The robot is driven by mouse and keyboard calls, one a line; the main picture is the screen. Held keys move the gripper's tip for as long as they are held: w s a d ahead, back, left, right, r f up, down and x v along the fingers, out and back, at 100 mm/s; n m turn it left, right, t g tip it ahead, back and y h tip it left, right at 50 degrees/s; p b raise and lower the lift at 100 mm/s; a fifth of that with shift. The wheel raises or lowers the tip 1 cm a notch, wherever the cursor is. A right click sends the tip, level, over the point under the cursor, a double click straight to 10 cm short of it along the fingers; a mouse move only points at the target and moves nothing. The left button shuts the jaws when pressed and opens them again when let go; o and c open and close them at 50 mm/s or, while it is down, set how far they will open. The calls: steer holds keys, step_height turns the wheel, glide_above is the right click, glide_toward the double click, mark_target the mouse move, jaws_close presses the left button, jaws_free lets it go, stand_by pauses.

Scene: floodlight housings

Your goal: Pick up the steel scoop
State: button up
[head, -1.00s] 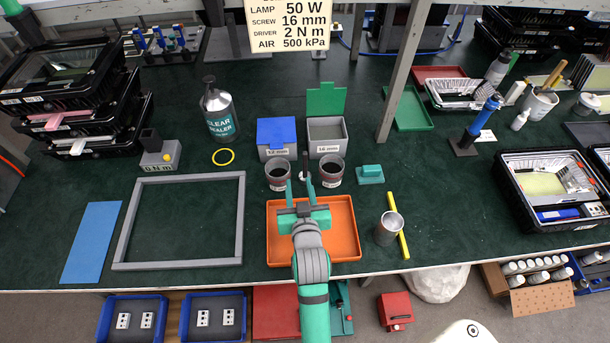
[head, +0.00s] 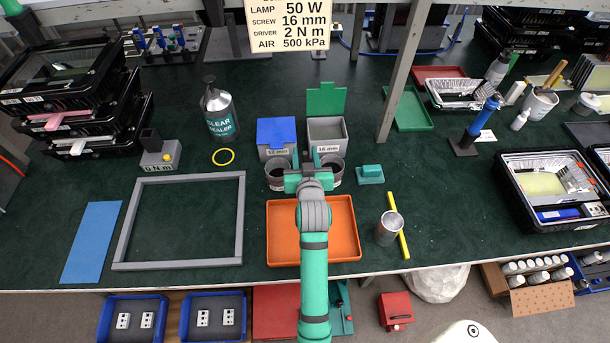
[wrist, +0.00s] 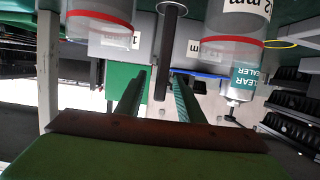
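The steel scoop, as far as I can tell, is the dark narrow bar (wrist: 169,55) in the wrist view.
An orange tray (head: 283,255) lies in front. A metal cup (head: 388,230) and a teal block (head: 370,174) are to the right.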

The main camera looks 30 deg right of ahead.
steer(key=shift+x, duration=1.65)
steer(key=shift+f, duration=0.1)
jaws_close()
